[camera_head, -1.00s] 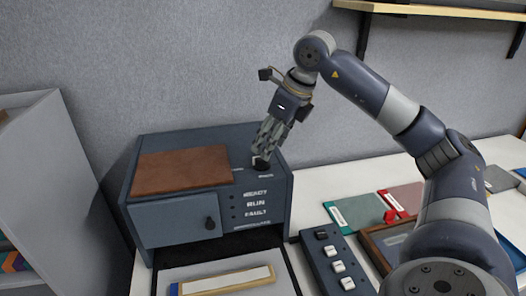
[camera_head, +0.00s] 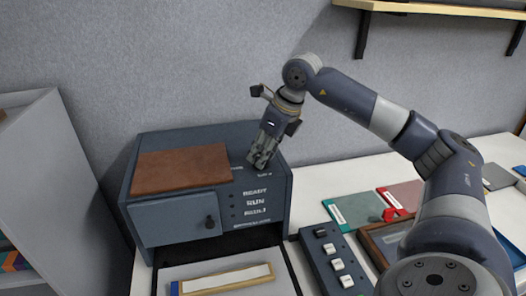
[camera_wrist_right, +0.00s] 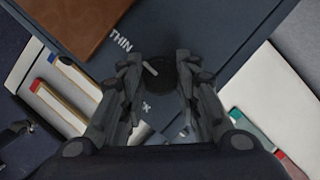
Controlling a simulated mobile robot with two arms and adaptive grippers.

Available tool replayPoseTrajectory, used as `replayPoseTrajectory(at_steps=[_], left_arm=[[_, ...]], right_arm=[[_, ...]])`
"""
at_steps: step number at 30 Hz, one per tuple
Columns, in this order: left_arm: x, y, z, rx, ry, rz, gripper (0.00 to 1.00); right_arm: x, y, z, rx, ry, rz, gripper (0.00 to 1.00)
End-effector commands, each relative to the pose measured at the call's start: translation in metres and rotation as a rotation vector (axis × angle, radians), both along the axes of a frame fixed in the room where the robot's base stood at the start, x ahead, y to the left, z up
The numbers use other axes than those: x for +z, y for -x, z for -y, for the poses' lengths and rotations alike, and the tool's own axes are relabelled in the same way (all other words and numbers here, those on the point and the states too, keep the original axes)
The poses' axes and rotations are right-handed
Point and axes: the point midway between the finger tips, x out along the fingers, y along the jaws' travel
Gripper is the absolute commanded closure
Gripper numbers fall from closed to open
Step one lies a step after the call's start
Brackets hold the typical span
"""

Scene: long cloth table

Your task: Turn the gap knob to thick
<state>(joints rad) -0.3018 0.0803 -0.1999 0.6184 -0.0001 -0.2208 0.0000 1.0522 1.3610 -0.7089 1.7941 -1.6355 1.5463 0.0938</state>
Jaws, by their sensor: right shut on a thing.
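The gap knob (camera_wrist_right: 163,78) is a round black knob with a pale pointer mark on top of the blue-grey machine (camera_head: 262,215). In the right wrist view the mark slants up-left, on the side of the word THIN. Another label lies below, mostly covered by my gripper, with only an X clear. My right gripper (camera_head: 258,161) is down at the machine's top, right of the brown pad, shut on the knob. Its fingers (camera_wrist_right: 160,90) stand on either side of the knob. The fingers hide the knob in the head view. My left gripper is not in view.
The brown pad (camera_head: 180,170) covers the machine's top left. A small door with a dark handle (camera_head: 210,223) is on its front. A tray with a wood-framed strip (camera_head: 225,281) lies in front. A button box (camera_head: 328,265) and coloured folders (camera_head: 355,211) lie right. A wall shelf hangs above.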

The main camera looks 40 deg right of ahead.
Motion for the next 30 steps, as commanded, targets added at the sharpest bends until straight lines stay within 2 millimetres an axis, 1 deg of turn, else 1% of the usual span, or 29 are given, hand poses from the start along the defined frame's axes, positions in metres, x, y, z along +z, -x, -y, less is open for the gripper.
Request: replayPoseTrajectory(at_steps=[5,11,20,30], left_arm=[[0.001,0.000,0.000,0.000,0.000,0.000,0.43],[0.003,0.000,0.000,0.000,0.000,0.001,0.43],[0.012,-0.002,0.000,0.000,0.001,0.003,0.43],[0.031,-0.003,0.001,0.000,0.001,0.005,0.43]], right_arm=[[0.001,0.000,0.001,0.017,0.000,0.000,0.94],[0.001,0.000,0.001,0.097,-0.001,0.000,0.94],[0.003,-0.002,0.002,0.342,-0.003,0.001,0.94],[0.004,-0.003,0.003,0.667,-0.004,0.001,0.94]])
